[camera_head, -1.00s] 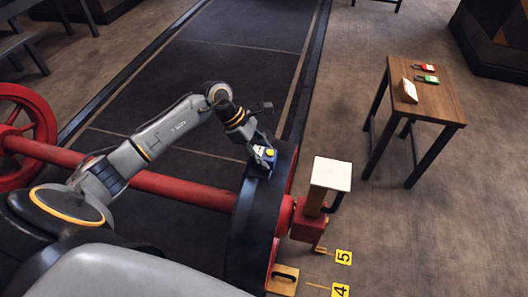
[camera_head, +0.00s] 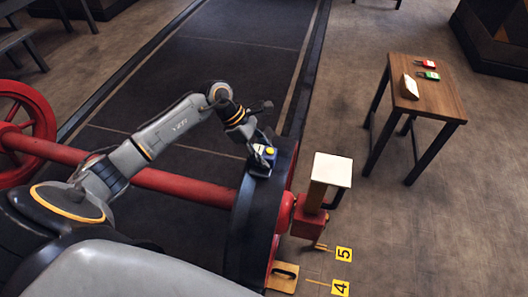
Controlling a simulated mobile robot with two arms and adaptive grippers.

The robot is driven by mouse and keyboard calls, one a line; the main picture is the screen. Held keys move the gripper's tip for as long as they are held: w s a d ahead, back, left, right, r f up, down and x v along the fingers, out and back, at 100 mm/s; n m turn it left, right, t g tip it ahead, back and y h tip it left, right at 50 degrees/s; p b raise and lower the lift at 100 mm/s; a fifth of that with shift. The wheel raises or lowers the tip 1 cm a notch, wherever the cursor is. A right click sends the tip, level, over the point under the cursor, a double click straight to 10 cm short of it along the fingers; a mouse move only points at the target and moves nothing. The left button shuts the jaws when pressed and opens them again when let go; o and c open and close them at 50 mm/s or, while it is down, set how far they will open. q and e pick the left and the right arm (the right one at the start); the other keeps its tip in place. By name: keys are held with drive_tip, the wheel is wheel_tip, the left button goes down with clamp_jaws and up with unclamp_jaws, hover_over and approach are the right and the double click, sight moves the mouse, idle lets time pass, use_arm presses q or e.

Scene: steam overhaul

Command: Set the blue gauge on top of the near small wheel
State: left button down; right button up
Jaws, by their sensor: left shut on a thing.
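The blue gauge (camera_head: 263,158), with a yellow spot on it, is at the top of the near small wheel (camera_head: 262,215). The wheel has a broad dark rim and red parts, and stands on the right end of a red axle (camera_head: 180,186). My left gripper (camera_head: 258,143) is shut on the gauge from above and behind, and partly hides it. The gauge appears to meet the rim, but I cannot tell if it rests on it. My right gripper is not in view.
A red stand with a white top (camera_head: 332,170) is just right of the wheel. A wooden chock (camera_head: 283,277) lies at the wheel's foot. A wooden table (camera_head: 440,98) with red and green items stands at upper right. Another red wheel (camera_head: 38,125) is at left.

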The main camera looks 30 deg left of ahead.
use_arm(q)
drive_tip(key=c, duration=0.6)
unclamp_jaws()
drive_tip(key=shift+r, duration=0.1)
idle(0.3)
